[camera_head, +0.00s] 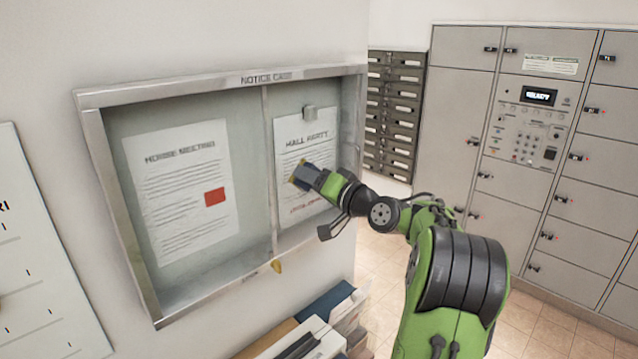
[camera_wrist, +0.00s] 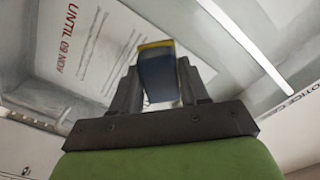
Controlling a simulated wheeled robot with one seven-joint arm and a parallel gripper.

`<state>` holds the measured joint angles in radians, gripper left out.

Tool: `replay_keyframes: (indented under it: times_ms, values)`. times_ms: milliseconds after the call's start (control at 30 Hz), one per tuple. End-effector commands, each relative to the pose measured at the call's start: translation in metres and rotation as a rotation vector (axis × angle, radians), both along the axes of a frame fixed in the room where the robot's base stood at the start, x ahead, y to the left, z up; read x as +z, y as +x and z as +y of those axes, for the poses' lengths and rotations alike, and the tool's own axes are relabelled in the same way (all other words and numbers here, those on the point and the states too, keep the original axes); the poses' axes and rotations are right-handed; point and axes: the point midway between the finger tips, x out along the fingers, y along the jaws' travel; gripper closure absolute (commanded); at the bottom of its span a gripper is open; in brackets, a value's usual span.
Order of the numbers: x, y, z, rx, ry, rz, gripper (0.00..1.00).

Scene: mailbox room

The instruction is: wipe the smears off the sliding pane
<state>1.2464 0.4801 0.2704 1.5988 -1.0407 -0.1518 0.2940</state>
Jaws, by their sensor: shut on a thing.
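A metal-framed notice case (camera_head: 88,97) hangs on the wall. Its left half covers a meeting notice (camera_head: 180,185); its right half, the pane (camera_head: 262,235) area, covers a "HALL PARTY" notice (camera_head: 300,140). I cannot make out distinct smears. My gripper (camera_head: 318,183) is shut on a blue block with a yellow edge (camera_head: 303,177), in front of the right notice. The block also shows between the fingers in the wrist view (camera_wrist: 158,75). I cannot tell whether it touches the pane.
A small yellow item (camera_head: 277,266) is at the case's bottom edge. Below stand stacked boxes and folders (camera_head: 318,335). Grey lockers (camera_head: 460,90) and dark mail slots (camera_head: 393,110) line the back. A white board (camera_head: 35,250) is at left. Tiled floor (camera_head: 545,335) shows at right.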

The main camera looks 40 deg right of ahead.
Motion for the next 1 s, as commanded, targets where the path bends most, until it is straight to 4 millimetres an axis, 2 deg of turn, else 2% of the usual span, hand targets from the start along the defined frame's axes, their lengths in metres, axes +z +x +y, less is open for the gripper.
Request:
replay_keyframes:
  times_ms: [267, 700, 833, 1000]
  values:
    - [0.001, -0.002, 0.001, 0.001, 0.0, -0.001, 0.8]
    - [0.0, -0.052, -0.002, -0.003, 0.0, 0.0, 0.8]
    - [0.0, -0.06, -0.002, -0.001, 0.0, -0.001, 0.8]
    - [0.002, -0.06, -0.001, 0.001, 0.001, -0.001, 0.8]
